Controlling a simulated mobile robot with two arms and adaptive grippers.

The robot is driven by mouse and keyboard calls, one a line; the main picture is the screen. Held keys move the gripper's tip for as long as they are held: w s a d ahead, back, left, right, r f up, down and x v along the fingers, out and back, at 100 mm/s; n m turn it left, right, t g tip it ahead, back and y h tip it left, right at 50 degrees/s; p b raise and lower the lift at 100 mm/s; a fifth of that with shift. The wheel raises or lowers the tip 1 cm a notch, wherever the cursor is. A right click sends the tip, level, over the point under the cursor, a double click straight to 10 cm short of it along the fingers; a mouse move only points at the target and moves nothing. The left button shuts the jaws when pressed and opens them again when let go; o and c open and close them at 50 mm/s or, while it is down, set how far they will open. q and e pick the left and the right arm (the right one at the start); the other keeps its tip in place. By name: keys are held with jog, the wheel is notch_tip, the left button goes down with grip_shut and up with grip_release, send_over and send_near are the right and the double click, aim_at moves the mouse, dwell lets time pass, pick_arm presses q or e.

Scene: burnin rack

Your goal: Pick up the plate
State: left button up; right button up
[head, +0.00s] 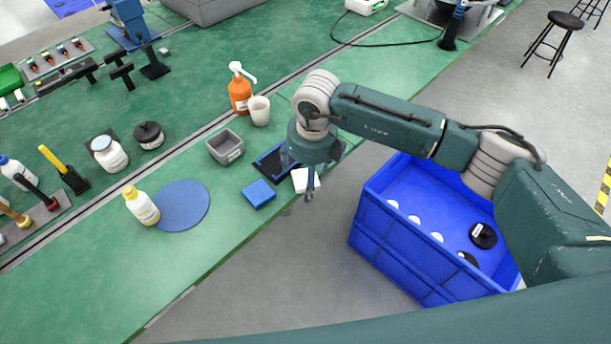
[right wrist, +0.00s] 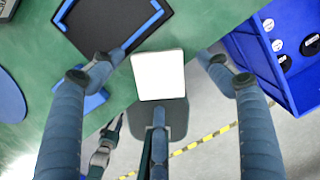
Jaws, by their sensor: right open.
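A small white square plate (head: 300,180) is at the front edge of the green bench, partly hidden by my right gripper in the head view. In the right wrist view the white plate (right wrist: 158,75) shows face-on between the spread fingers, with no finger seen touching it. My right gripper (head: 310,186) is open and empty, pointing down over the bench edge by the plate. My left gripper is not seen.
A black tray with blue edges (head: 268,163) lies just behind the plate. A blue block (head: 258,194), a grey bin (head: 225,147) and a round blue mat (head: 182,205) are to the left. A blue crate (head: 390,249) stands at the right, below my arm.

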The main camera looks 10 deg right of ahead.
jog(key=c, duration=1)
jog(key=shift+s+f, duration=0.1)
jog(key=shift+f, duration=0.05)
jog(key=shift+c, duration=1.4)
